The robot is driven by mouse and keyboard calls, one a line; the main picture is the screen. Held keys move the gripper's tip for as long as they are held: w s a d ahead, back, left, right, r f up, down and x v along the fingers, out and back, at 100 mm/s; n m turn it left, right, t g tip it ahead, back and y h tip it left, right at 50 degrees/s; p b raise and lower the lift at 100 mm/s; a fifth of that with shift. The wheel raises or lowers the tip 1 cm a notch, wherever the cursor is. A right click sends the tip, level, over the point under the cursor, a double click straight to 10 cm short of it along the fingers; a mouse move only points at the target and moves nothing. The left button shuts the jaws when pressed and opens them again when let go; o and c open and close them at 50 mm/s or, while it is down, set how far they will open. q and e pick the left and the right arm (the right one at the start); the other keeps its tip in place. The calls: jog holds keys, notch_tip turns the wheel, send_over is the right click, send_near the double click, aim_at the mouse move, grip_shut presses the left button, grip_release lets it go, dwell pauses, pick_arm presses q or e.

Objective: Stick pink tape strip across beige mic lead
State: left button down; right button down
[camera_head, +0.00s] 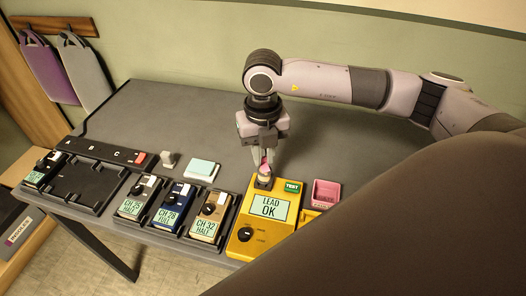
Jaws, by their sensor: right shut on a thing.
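My right gripper (264,156) points down over the yellow tester (246,248) and is shut on a small pink strip (264,163). Just below it, a small beige plug-like piece (264,174), which looks like the beige mic lead's end, stands upright at the tester's dark top socket. The strip is at or just above this piece; I cannot tell whether they touch. The tester's screen reads "LEAD OK". A pink open box (326,193) sits right of the tester. My left gripper is not in view.
Several transmitter packs stand in a row left of the tester, including a blue one (173,208). A black rack (85,183) has empty bays. A pale mint pad (202,170) lies behind the row. The grey table's back is clear. A dark shape hides the lower right.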

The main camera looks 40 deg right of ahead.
jog(key=shift+f+b, duration=0.55)
jog(key=shift+f, duration=0.05)
dwell(0.6)
dwell(0.4)
jog(key=c, duration=1)
grip_release()
jog(key=shift+r, duration=0.1)
jog(key=shift+r+b, duration=0.3)
jog(key=shift+r, duration=3.2)
jog(key=shift+c, duration=0.4)
